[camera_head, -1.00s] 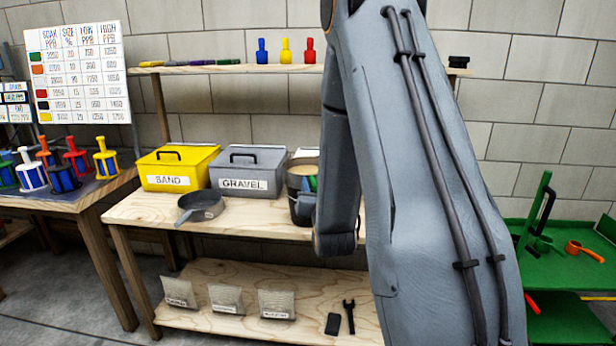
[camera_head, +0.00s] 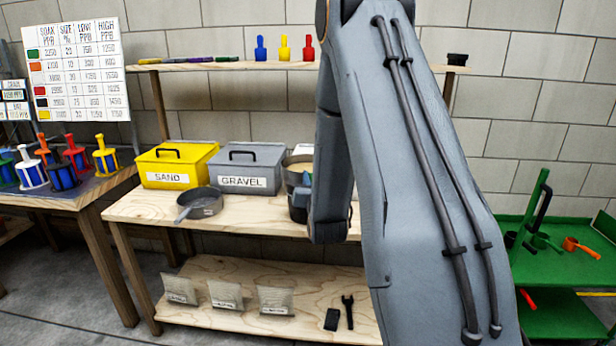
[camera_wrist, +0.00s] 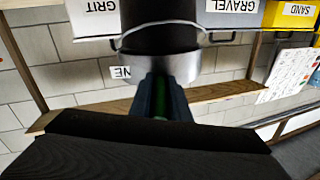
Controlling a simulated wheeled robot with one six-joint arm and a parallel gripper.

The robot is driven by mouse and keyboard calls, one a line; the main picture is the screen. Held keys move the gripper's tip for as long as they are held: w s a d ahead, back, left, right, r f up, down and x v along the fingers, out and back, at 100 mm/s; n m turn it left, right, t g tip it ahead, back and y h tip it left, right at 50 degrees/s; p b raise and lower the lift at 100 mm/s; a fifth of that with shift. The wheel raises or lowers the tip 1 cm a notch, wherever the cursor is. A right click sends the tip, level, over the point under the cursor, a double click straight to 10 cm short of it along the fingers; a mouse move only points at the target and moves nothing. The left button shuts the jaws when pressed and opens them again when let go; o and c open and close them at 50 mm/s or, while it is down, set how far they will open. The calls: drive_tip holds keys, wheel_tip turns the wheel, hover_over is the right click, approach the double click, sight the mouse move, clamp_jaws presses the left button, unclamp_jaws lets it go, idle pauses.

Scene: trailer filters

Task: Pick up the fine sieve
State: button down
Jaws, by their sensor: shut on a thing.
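A shallow round grey pan (camera_head: 203,203) with a handle and a small label stands on the wooden workbench in the head view. It looks like a sieve, but I cannot read its label or see its mesh. In the wrist view my gripper (camera_wrist: 160,92) is shut on a narrow green thing (camera_wrist: 159,108), of which only a strip shows between the fingers. A silver curved band (camera_wrist: 187,67) lies just beyond the fingertips; I cannot tell whether it joins the green thing. My arm hides much of the gripper in the head view.
A shelf (camera_head: 225,66) runs above. A green cart (camera_head: 560,262) with scoops stands at right.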

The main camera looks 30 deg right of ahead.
drive_tip(key=shift+r, duration=0.25)
